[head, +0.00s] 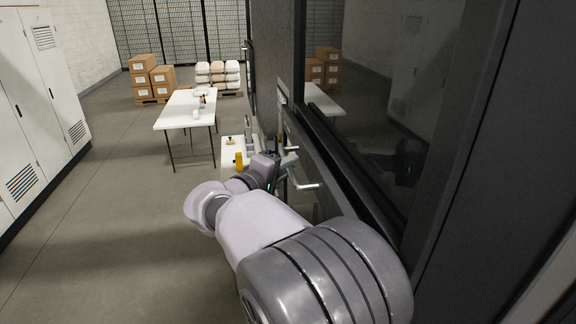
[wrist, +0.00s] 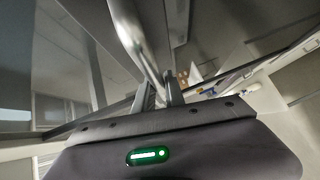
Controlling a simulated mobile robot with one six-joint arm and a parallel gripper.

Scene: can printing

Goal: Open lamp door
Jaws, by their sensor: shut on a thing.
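The dark machine front with its large glass pane (head: 385,90) fills the right side of the head view. A silver bar handle (head: 308,186) sticks out from its lower panel. My gripper (head: 285,170) is at this handle, at the end of my outstretched arm. In the wrist view, the silver handle (wrist: 133,40) runs down between the two fingers of my gripper (wrist: 160,95), which are shut on it. The exact contact is partly hidden by the gripper body. I cannot tell whether the lamp door is ajar.
A small pale stand (head: 230,150) with a yellow item is just beyond my gripper. A white table (head: 185,110) stands further back, with boxes (head: 141,70) and stacked sacks (head: 217,72) behind. White cabinets (head: 35,95) line the left. The floor between is clear.

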